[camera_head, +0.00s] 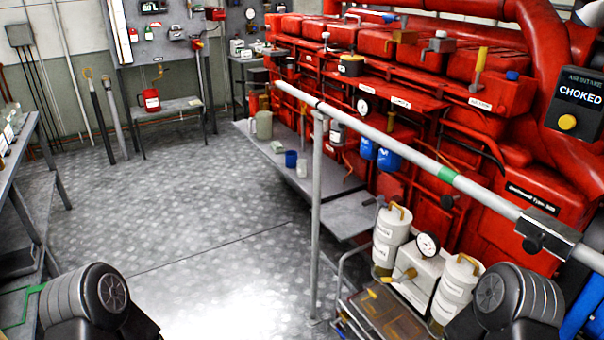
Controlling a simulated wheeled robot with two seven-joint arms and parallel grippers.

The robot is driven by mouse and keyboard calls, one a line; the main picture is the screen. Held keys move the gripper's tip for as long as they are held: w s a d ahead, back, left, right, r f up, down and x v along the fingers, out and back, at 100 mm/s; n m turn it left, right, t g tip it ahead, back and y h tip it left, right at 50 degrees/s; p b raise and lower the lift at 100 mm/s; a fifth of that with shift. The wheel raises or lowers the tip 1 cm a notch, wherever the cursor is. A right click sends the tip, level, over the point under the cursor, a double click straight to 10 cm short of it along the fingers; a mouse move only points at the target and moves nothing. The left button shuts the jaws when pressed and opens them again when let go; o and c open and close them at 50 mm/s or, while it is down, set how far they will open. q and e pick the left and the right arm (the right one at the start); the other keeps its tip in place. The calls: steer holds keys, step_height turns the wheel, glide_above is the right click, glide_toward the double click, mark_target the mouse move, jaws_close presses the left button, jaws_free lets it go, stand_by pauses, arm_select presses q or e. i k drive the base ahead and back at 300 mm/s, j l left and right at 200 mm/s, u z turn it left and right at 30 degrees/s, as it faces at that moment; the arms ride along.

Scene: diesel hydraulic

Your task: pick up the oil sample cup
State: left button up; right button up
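I cannot tell for certain which vessel is the oil sample cup. A blue cup (290,158) and a small pale cup (302,168) stand side by side on the low grey shelf (338,189) along the red engine. A larger beige jug (262,125) stands farther back on that shelf. Rounded dark parts of my two arms show at the bottom left and bottom right. Neither gripper is in view, so their fingers cannot be seen.
A grey handrail (420,165) with an upright post (316,220) runs in front of the engine (460,110). A cart (350,312) with white containers (390,240) and a gauge (427,244) stands at lower right. The metal floor (190,225) in the middle is clear.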

mark_target(301, 164)
steer(key=z, duration=2.2)
steer(key=j, duration=2.55)
steer(key=i+j, duration=0.1)
steer(key=j, duration=2.45)
